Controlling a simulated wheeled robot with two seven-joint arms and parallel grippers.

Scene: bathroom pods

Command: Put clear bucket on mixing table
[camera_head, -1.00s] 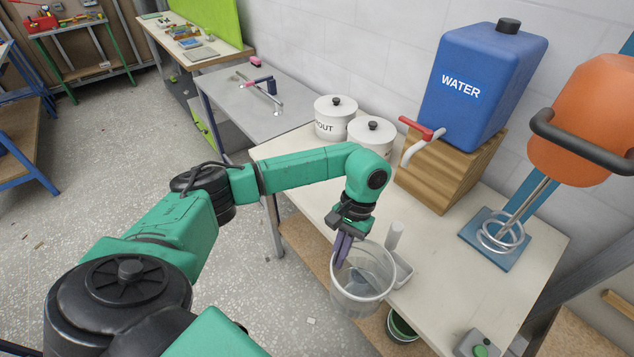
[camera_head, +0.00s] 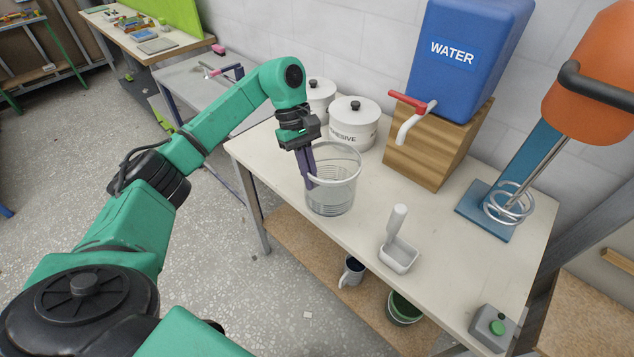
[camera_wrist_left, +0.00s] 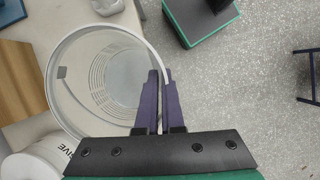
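The clear bucket (camera_head: 338,190) is upright over the left part of the pale mixing table (camera_head: 455,240), near its front edge. I cannot tell whether its base touches the tabletop. My left gripper (camera_head: 310,183) comes down at the bucket's left side, its fingers shut on the rim and wall. In the left wrist view the bucket (camera_wrist_left: 85,100) is open toward the camera and looks empty, and the gripper's fingers (camera_wrist_left: 160,78) straddle its rim. My right gripper is not in view.
White adhesive pot (camera_head: 352,128) and another pot (camera_head: 319,92) stand behind the bucket. The blue water tank (camera_head: 465,65) sits on a wooden block (camera_head: 425,150). A scoop (camera_head: 398,257), button box (camera_head: 492,328) and orange mixer (camera_head: 595,90) are rightward. A mug (camera_head: 352,271) is on the lower shelf.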

